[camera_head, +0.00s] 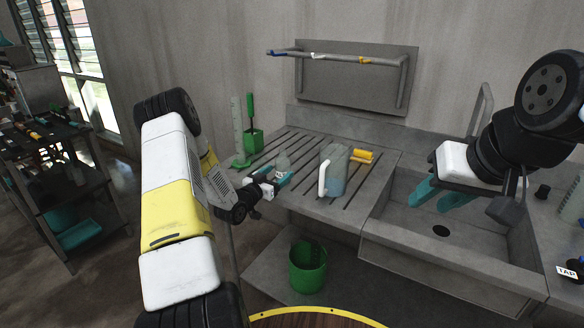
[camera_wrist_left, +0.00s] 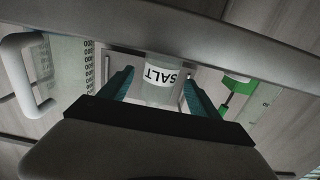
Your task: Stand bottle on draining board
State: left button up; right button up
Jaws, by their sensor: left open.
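A clear bottle (camera_head: 282,160) with a white SALT label stands upright on the grooved draining board (camera_head: 305,206). In the left wrist view the bottle (camera_wrist_left: 162,82) shows between the two teal fingers of my left gripper (camera_wrist_left: 158,88). In the head view my left gripper (camera_head: 272,178) is at the bottle, its fingers open on either side of it. Contact between fingers and bottle cannot be made out. My right gripper (camera_head: 438,194) hangs above the sink, its teal fingers apart and empty.
A jug (camera_head: 335,172) with a white handle stands right of the bottle, near a yellow object (camera_head: 362,155). A green brush pot (camera_head: 252,141) and a measuring cylinder (camera_head: 238,130) stand behind left. The sink (camera_head: 410,222) is at right. A green bucket (camera_head: 307,266) sits below.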

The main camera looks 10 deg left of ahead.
pick_arm(q)
jog(key=v, duration=0.9)
jog(key=s+d+r+n+g+y, duration=0.1)
jog(key=s+r+g+y, duration=0.2)
jog(key=r, duration=0.6)
jog(key=s+d+r+g+y, duration=0.2)
jog(key=r+g+y, duration=0.1)
jog(key=r, duration=0.6)
jog(key=s+d+r+g, duration=0.1)
jog(key=s+d+r, duration=0.1)
jog(key=s, duration=0.7)
jog(key=s+d+r+n+g+h, duration=0.1)
jog(key=s+d, duration=0.3)
jog(key=s, duration=0.5)
jog(key=s+d+r+n+g+h, duration=0.1)
jog(key=s+d+r+g, duration=0.1)
jog(key=s, duration=0.7)
jog(key=shift+s+d+r+g, duration=0.35)
jog(key=shift+d+r+g, duration=0.05)
jog(key=shift+d+r, duration=0.2)
jog(key=shift+a, duration=0.1)
